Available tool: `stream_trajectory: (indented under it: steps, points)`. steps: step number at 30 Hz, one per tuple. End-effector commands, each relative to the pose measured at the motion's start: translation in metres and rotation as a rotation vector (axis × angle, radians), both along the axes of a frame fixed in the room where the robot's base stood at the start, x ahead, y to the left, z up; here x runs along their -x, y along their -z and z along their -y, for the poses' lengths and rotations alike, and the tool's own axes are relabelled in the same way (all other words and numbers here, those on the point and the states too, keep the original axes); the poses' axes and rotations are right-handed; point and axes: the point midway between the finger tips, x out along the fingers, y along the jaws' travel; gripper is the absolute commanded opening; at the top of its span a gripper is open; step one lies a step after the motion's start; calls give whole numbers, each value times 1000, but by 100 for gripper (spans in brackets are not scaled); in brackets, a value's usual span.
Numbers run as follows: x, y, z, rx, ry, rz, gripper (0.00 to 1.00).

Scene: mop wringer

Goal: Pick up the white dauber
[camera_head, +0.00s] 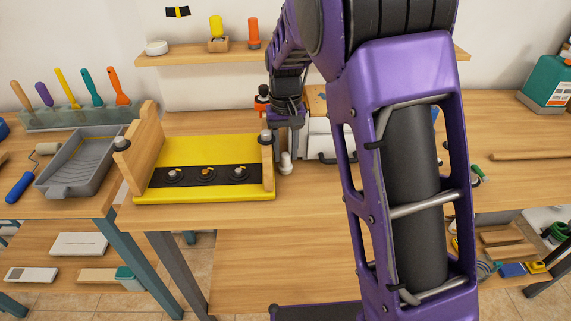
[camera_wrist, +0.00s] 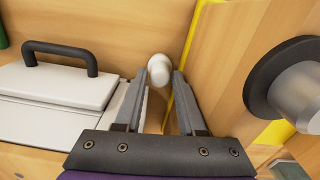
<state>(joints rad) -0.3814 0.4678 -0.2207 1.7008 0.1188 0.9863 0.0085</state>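The white dauber (camera_head: 286,163) is a small, pale, rounded piece just right of the yellow wringer board in the head view. In the wrist view its rounded white end (camera_wrist: 160,69) shows between my fingertips. My gripper (camera_wrist: 160,80) points toward it, with one finger on each side. The fingers stand apart, and the gaps to the dauber look very narrow. I cannot tell whether they touch it. In the head view my gripper (camera_head: 292,140) is at the dauber, partly hidden by my arm.
The yellow board (camera_head: 205,150) with wooden end pieces stands close to the dauber's left. A white box with a dark handle (camera_wrist: 60,75) lies close on the other side. A grey paint tray (camera_head: 80,160) is farther left. The front bench surface (camera_head: 265,255) is clear.

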Motion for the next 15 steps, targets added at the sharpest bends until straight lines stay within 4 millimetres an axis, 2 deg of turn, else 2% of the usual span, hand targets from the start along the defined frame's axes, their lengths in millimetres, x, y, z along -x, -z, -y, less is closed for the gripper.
stream_trajectory:
  steps: [2, 8, 15]
  points:
    - [0, 0, 0, 0, 0, 0, 37]
    - [0, 0, 0, 0, 0, 0, 1]
    - [0, -1, 0, 0, 0, 1, 0]
